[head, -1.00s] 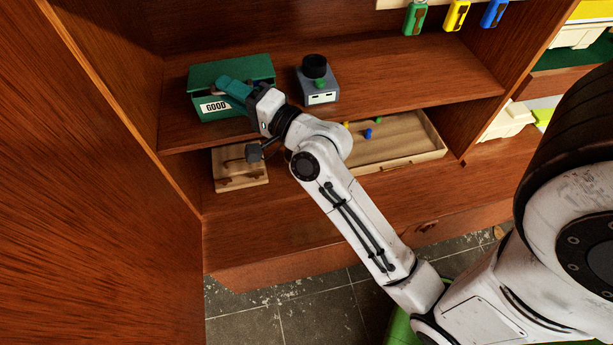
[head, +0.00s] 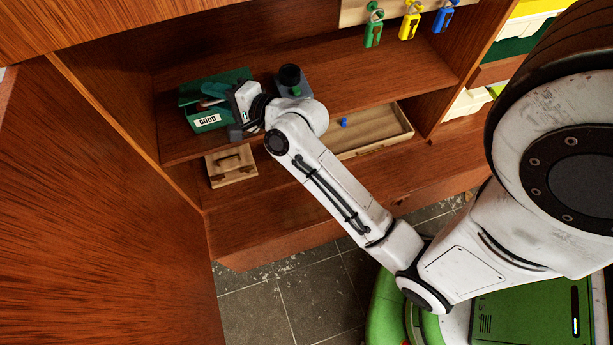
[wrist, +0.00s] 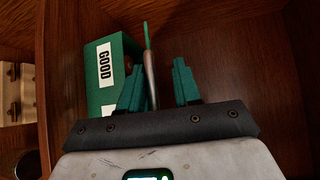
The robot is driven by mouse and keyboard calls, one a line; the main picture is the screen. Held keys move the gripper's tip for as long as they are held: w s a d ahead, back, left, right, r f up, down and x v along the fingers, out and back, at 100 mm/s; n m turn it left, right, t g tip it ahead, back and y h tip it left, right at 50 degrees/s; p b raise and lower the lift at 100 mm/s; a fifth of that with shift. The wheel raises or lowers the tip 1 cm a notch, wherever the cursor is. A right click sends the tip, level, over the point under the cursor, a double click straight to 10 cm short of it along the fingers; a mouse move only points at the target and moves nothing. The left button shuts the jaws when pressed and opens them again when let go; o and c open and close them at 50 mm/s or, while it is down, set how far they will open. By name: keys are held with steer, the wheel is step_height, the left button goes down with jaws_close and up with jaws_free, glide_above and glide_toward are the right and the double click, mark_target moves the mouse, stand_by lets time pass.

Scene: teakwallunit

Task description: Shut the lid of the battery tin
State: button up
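The green battery tin (head: 207,118) with a white GOOD label stands at the left of the upper shelf. It also shows at the left in the wrist view (wrist: 102,90), label turned sideways. My gripper (wrist: 160,85) is at the tin's right side and top, its two teal fingers apart. A thin green and grey piece (wrist: 149,60) runs between the fingers in the wrist view; I cannot tell whether it is the lid edge-on or touches a finger. In the head view my gripper (head: 217,97) covers part of the tin's top, so the lid's angle is unclear.
A grey device with a black knob (head: 290,76) stands close right of the tin, behind my wrist. Below are a small wooden box (head: 231,166) and a wooden tray (head: 362,142) with a blue peg. Colored tags (head: 409,27) hang above. The cabinet's side wall is close left.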

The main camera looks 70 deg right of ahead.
steer(key=s+r+m+g+p, duration=0.1)
steer(key=s+r, duration=0.3)
steer(key=s, duration=0.6)
steer(key=s+a+f+n+g+y+b, duration=0.25)
steer(key=a+f+n, duration=0.2)
steer(key=f, duration=0.25)
steer(key=s+a+f+n+g+y+b, duration=0.1)
steer(key=a+f+n+g, duration=0.25)
steer(key=f+n, duration=0.3)
steer(key=s+a+f+n+g+h+b, duration=0.1)
steer(key=s+f+n+g+b, duration=0.3)
steer(key=s+f+n+g, duration=0.4)
steer(key=shift+s+a+f+n+h+b, duration=0.35)
steer(key=shift+s+a+f+n, duration=0.75)
steer(key=shift+f, duration=0.55)
steer(key=shift+w+d, duration=0.2)
